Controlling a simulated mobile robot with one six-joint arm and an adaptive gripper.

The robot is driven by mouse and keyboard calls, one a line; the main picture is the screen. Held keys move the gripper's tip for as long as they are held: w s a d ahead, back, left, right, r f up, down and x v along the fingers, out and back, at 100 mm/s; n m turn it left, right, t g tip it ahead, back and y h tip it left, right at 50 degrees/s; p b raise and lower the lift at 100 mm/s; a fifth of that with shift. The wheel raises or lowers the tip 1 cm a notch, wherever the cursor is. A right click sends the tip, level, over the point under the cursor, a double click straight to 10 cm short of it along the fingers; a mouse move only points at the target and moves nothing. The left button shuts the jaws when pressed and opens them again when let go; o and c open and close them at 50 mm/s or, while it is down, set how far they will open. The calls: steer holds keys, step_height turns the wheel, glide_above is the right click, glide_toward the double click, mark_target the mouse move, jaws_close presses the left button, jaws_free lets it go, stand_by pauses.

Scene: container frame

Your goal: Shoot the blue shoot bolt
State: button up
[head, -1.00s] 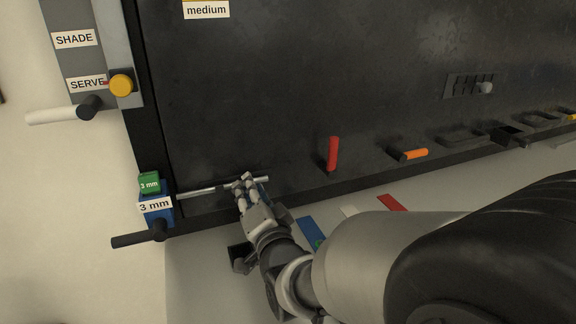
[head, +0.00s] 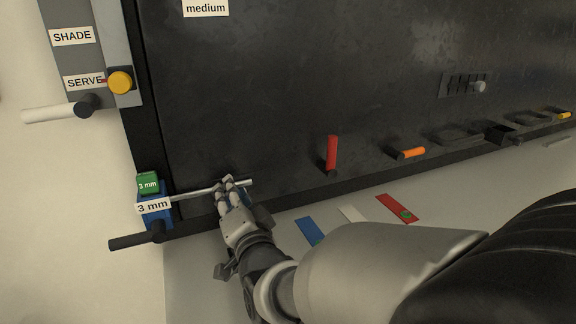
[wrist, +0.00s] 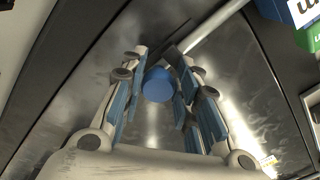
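The blue shoot bolt is a thin pale metal rod (head: 195,193) along the lower left of the dark panel. Its left end reaches the blue block (head: 155,218) labelled 3 mm. Its blue round knob (wrist: 158,85) shows between my finger pads in the wrist view. In the wrist view my gripper (wrist: 160,75) has a pad close on each side of the knob; exact contact is hard to see. The knob is mostly hidden by my fingers in the head view.
A green 3 mm block (head: 148,183) sits above the blue block. A black handle (head: 135,241) sticks out below it. A red handle (head: 331,153) and an orange handle (head: 411,152) stand right of the rod. Coloured strips lie below the panel.

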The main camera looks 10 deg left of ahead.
steer(key=shift+o, duration=1.2)
steer(key=shift+s+a, duration=0.15)
steer(key=shift+a, duration=0.15)
steer(key=shift+o, duration=0.8)
steer(key=shift+d, duration=0.15)
steer(key=v, duration=0.7)
steer(key=shift+s, duration=0.2)
